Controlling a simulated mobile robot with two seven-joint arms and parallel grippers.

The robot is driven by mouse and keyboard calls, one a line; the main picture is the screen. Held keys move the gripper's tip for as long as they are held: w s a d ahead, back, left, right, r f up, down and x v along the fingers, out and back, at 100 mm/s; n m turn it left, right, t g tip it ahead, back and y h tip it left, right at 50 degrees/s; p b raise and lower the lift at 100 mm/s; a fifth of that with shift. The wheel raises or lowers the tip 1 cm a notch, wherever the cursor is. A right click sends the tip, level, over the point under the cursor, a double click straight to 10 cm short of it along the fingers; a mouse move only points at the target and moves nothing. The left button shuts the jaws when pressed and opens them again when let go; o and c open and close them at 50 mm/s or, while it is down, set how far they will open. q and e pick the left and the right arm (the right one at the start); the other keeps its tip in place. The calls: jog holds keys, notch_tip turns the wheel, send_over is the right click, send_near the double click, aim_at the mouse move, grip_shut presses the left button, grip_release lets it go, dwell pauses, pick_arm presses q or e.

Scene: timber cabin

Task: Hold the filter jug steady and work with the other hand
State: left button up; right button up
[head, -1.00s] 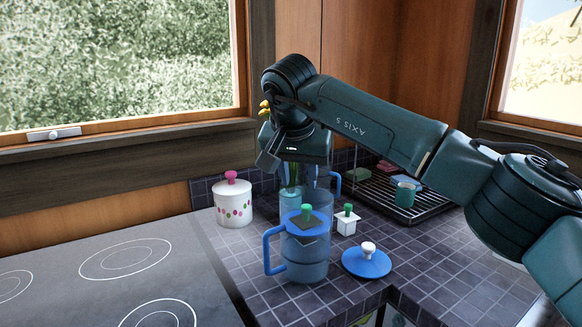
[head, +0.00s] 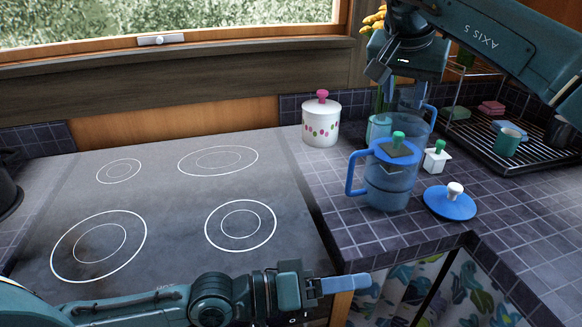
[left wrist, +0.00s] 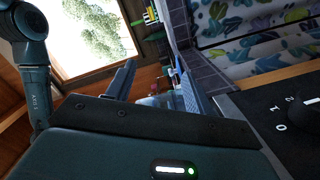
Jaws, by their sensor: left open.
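The filter jug (head: 388,190) stands upright on the tiled counter in the head view, clear blue with a blue handle on its left. A dark square piece with a green knob (head: 398,137) sits in its blue top. A blue lid with a white knob (head: 450,204) lies on the counter to its right. A small white block with a green knob (head: 436,160) stands behind. My left gripper (head: 345,284) is open and empty, in front of the counter, apart from the jug. My right gripper (head: 394,68) hangs above and behind the jug; its jaw opening is unclear.
A white canister (head: 321,124) is to the left, beside the hob (head: 180,200). A drying rack (head: 545,157) with a teal cup (head: 508,142) is at right. A patterned curtain hangs below the counter.

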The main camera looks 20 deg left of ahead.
pick_arm(q)
jog(key=shift+n+t+y, duration=0.4)
jog(key=shift+n+y, duration=0.1)
jog(key=shift+y, duration=0.2)
jog(key=w+a, duration=0.2)
jog(key=w, duration=0.2)
jog(key=w+a+r, duration=0.1)
jog(key=w+a, duration=0.2)
jog(key=w, duration=0.1)
jog(key=w+a+r, duration=0.1)
jog(key=w+a, duration=0.2)
jog(key=w, duration=0.1)
jog(key=shift+a+r, duration=0.15)
jog(key=h, duration=0.1)
send_near(353, 154)
jog(key=s+a+f, duration=0.1)
jog(key=a+f, duration=0.1)
jog(key=shift+m+t, duration=0.3)
jog(key=shift+t, duration=0.1)
jog(key=x, duration=1.3)
jog(key=shift+r, duration=0.25)
jog(key=shift+s+a, duration=0.1)
jog(key=shift+c, duration=0.3)
grip_shut()
pick_arm(e)
jog(key=shift+o, duration=0.4)
